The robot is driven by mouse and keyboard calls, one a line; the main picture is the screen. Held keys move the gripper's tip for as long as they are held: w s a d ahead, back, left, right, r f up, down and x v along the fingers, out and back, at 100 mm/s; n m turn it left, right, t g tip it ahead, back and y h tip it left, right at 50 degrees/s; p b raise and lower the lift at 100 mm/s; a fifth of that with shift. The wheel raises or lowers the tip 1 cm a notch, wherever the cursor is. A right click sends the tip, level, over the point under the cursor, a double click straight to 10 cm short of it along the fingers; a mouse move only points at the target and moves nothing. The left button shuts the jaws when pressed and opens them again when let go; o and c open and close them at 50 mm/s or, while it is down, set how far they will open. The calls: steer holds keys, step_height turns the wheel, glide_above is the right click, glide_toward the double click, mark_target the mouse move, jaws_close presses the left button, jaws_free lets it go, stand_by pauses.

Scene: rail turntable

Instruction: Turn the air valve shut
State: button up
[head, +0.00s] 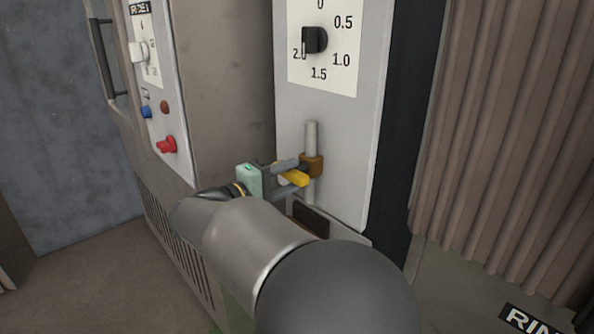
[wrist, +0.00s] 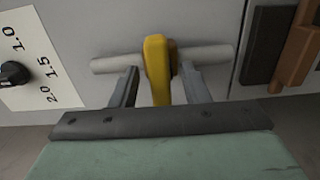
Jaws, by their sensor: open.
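The air valve is a yellow lever (head: 295,178) on a brass body (head: 312,165), set on a short grey vertical pipe (head: 311,136) on a pale panel. My gripper (head: 287,176) is at the valve with its fingers either side of the lever. In the wrist view the yellow lever (wrist: 157,68) stands between the two spread fingers of my gripper (wrist: 160,84), crosswise to the pipe (wrist: 213,55). The brass body is mostly hidden behind the lever there.
A black dial knob (head: 314,40) with a number scale is above the valve. A panel at left carries a red knob (head: 167,145) and a blue button (head: 146,112). A ribbed brown curtain (head: 510,130) hangs at right.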

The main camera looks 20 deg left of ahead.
steer(key=p+v, duration=0.2)
steer(key=v, duration=1.2)
steer(key=shift+p, duration=0.35)
steer(key=w+d+r+m+g+p, duration=0.25)
steer(key=d+g+p, duration=0.35)
steer(key=d, duration=0.7)
steer(key=w+d+r+m+g+p, duration=0.1)
steer(key=d+r+g+p, duration=0.3)
steer(key=d+p, duration=0.65)
steer(key=s+d+r+m+g+y+p, duration=0.2)
steer(key=s+d+y+p, duration=0.3)
steer(key=s+d, duration=0.3)
steer(key=s+d+r+m+g+y+p, duration=0.2)
steer(key=s+d+r+m+y+p, duration=0.2)
steer(key=s+d+p, duration=0.4)
steer(key=shift+s+d+m+g+y, duration=0.4)
steer(key=shift+s+m, duration=0.25)
steer(key=shift+m, duration=0.1)
